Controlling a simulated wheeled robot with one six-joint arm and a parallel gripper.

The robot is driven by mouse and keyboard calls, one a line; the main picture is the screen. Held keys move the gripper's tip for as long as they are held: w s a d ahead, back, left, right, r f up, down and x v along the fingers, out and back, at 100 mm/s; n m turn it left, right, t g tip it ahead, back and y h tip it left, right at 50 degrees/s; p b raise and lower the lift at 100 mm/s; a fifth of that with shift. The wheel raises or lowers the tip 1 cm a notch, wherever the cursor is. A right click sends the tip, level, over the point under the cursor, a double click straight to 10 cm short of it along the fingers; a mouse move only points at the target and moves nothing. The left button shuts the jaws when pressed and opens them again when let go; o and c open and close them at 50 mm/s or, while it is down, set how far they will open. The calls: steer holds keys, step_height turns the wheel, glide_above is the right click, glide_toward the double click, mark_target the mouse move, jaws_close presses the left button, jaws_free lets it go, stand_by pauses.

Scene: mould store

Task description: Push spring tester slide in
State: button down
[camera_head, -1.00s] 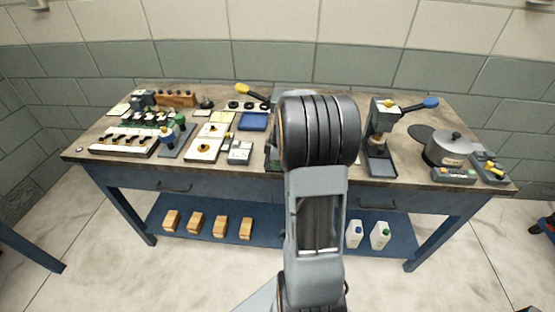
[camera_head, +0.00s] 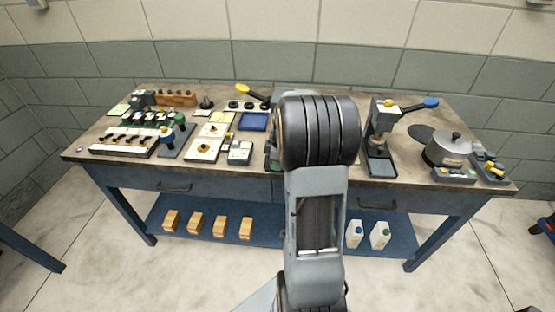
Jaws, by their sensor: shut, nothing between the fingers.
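My arm rises through the middle of the picture and hides the centre of the bench. My gripper is out of sight beyond it. No part is clearly recognisable as the spring tester's slide. A grey press-like stand (camera_head: 377,135) with a blue-tipped lever stands uncovered just right of my arm. I cannot tell which of these is the spring tester.
The workbench (camera_head: 355,181) has drawers and a blue lower shelf. A lidded pot (camera_head: 447,149) stands at the right near a small control box (camera_head: 454,176). A blue tray (camera_head: 253,122), a calculator-like box (camera_head: 240,152) and several fixtures crowd the left half.

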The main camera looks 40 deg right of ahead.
steer(key=shift+w+d, duration=0.1)
steer(key=shift+w+d, duration=1.3)
steer(key=shift+w+d+p, duration=0.1)
steer(key=shift+p, duration=0.2)
steer(key=shift+w+d+p, duration=0.45)
steer(key=shift+w+d, duration=0.85)
steer(key=shift+w, duration=0.1)
steer(key=shift+w+d+p, duration=0.55)
steer(key=shift+w+d, duration=0.6)
steer(key=shift+w, duration=0.05)
steer(key=shift+s+a+r, duration=0.9)
steer(key=shift+s+r, duration=0.05)
steer(key=shift+r, duration=0.05)
step_height(320, 180, up, 7)
steer(key=s+a+p, duration=0.2)
steer(key=p, duration=0.1)
